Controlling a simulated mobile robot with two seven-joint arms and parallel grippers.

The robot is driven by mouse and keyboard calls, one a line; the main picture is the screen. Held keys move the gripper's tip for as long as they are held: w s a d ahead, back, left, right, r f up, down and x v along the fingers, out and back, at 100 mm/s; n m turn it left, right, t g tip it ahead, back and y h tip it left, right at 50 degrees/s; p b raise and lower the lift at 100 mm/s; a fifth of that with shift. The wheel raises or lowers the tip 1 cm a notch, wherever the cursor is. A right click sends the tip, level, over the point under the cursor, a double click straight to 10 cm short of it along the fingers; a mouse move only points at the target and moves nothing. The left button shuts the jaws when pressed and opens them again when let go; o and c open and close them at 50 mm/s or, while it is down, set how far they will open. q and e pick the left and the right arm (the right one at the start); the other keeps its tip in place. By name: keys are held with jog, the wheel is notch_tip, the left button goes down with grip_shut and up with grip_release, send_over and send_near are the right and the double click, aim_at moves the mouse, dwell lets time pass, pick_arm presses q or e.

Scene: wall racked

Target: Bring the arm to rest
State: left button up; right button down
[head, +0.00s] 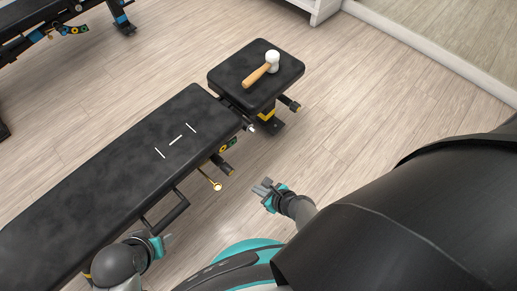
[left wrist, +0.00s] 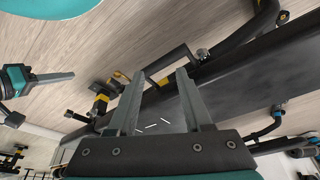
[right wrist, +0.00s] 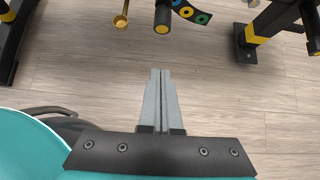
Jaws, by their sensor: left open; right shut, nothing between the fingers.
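My right gripper (head: 264,190) is shut and empty above the floor, right of the bench in the head view. Its fingers (right wrist: 161,98) lie together in the right wrist view, with only bare floor behind them. My left gripper (head: 166,240) is low in the head view, beside the near part of the bench and partly hidden by its own wrist. In the left wrist view its two fingers (left wrist: 159,100) stand apart with nothing held between them. My right gripper also shows at the left edge of the left wrist view (left wrist: 50,78).
A black padded bench (head: 120,170) runs diagonally, with white marks on its pad. A mallet (head: 262,69) with a wooden handle and white head lies on the separate seat pad (head: 232,76). Knobs and a yellow pin (head: 217,187) stick out on the bench's right side. Floor is clear at right.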

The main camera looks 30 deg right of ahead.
dwell(0.5)
pick_arm(q)
jog(key=s+a+f+p, duration=0.35)
jog(key=f+p, duration=0.25)
jog(key=f, duration=0.4)
jog(key=s+a+f+p, duration=0.2)
jog(key=s, duration=0.3)
jog(key=s+a+f+g+y+p, duration=0.1)
jog(key=s+a+f+p, duration=0.1)
jog(key=s, duration=0.3)
jog(key=shift+a+p, duration=0.2)
jog(key=shift+p, duration=0.35)
pick_arm(e)
jog(key=s+d+r+n+g+h, duration=0.1)
jog(key=s+d+n+g+h, duration=0.1)
jog(key=s+n, duration=0.8)
jog(key=s+d+r+n+g+h, duration=0.1)
jog(key=s+d+n+g, duration=0.2)
jog(key=n, duration=2.1)
jog(key=s+d, duration=0.4)
jog(key=s, duration=0.3)
jog(key=shift+d+r+g+h, duration=0.25)
jog(key=shift+d+g+h, duration=0.05)
jog(key=shift+g+h, duration=0.1)
